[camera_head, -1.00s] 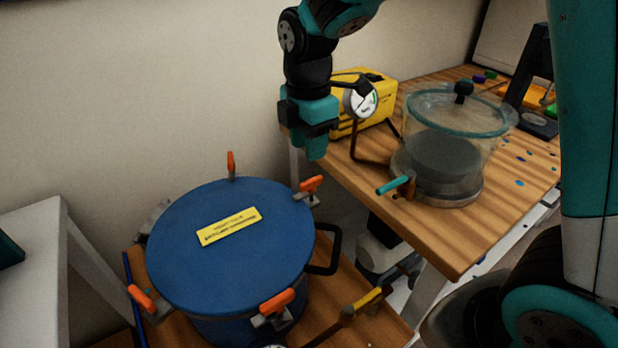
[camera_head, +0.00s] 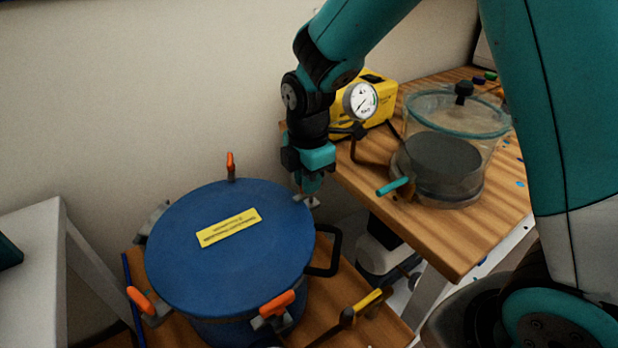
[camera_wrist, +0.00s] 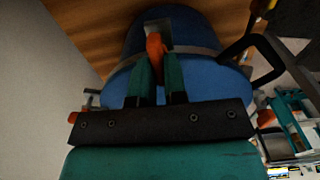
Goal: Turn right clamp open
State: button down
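The blue pressure pot (camera_head: 220,275) has a blue lid with a yellow label and clamps with orange handles around its rim. My gripper (camera_head: 309,188) is at the lid's right rear edge, over the right clamp, and hides its orange handle in the head view. In the wrist view the right clamp's orange handle (camera_wrist: 155,46) lies between the two teal fingers of my gripper (camera_wrist: 157,68). The fingers stand close on either side of it. Whether they press on it cannot be told.
Other clamps sit at the back (camera_head: 230,165), front left (camera_head: 140,300) and front right (camera_head: 277,304). A black side handle (camera_head: 336,250) juts from the pot's right. A wooden bench (camera_head: 440,242) holds a clear vacuum chamber (camera_head: 470,135) and a yellow pump (camera_head: 372,92).

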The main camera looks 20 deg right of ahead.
jog(key=shift+m, duration=0.3)
jog(key=m+p, duration=0.2)
jog(key=m, duration=0.1)
jog(key=shift+w+r+m, duration=0.15)
jog(key=shift+m, duration=0.15)
jog(key=m+p, duration=0.1)
jog(key=m, duration=0.3)
jog(key=shift+w+m, duration=0.15)
jog(key=shift+m, duration=0.15)
jog(key=m+p, duration=0.1)
jog(key=m, duration=0.3)
jog(key=shift+w+d+p, duration=0.1)
jog(key=shift+p, duration=0.25)
jog(key=m+p, duration=0.1)
jog(key=m, duration=0.4)
jog(key=shift+w+d, duration=0.1)
jog(key=shift+d, duration=0.05)
jog(key=c, duration=1.2)
grip_release()
jog(key=shift+o, duration=0.2)
